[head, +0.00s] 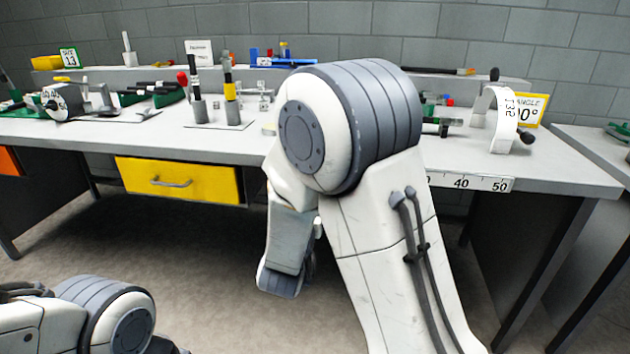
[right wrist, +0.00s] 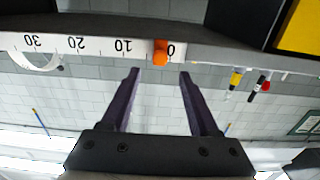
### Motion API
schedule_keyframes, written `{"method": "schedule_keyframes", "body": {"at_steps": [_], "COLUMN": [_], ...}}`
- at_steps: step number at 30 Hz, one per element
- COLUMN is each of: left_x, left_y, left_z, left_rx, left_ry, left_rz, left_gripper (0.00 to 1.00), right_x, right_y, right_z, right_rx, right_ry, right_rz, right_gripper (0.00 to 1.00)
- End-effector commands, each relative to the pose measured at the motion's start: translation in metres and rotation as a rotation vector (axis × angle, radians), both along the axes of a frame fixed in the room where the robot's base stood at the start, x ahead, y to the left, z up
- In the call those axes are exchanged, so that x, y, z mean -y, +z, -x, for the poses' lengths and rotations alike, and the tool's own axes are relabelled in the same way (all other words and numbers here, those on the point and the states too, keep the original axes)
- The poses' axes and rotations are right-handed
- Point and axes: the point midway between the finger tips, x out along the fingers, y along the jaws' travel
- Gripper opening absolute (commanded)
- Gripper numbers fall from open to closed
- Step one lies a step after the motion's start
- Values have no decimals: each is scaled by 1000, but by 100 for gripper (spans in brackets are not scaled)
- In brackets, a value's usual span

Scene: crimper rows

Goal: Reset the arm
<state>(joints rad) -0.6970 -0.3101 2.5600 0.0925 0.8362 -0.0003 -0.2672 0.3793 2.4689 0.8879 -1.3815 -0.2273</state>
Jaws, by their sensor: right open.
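My right arm (head: 385,215) stands large in the middle of the head view, bent at the elbow, its lower part hanging in front of the bench. In the right wrist view my right gripper (right wrist: 157,75) is open, with two dark fingers apart and nothing held between them. The fingers point toward the bench's front edge, seen upside down. My left arm (head: 95,318) shows only in part at the lower left of the head view. My left gripper is out of view.
The grey bench (head: 130,130) carries tools, upright handles (head: 230,95) and a white curved gauge (head: 497,120). A ruler strip (head: 480,183) runs along its front edge. A yellow drawer (head: 180,180) is below. An orange piece (right wrist: 160,52) shows by the ruler's zero. The floor in front is clear.

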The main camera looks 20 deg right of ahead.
Motion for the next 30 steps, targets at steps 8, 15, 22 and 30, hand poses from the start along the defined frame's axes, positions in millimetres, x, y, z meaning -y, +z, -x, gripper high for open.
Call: {"method": "schedule_keyframes", "body": {"at_steps": [8, 15, 22, 30], "left_x": [0, 0, 0, 0], "left_y": [2, 2, 2, 2], "left_z": [0, 0, 0, 0], "left_rx": [0, 0, 0, 0], "left_ry": [0, 0, 0, 0], "left_rz": [0, 0, 0, 0], "left_gripper": [66, 66, 66, 66], "right_x": [-10, -10, -15, -115], "right_y": [0, 0, -2, -34], "right_z": [15, 15, 13, 9], "right_rx": [1, 1, -11, -263], "right_ry": [0, -1, 22, 382], "right_rz": [0, 0, -19, -250], "right_gripper": [61, 61, 61, 61]}}
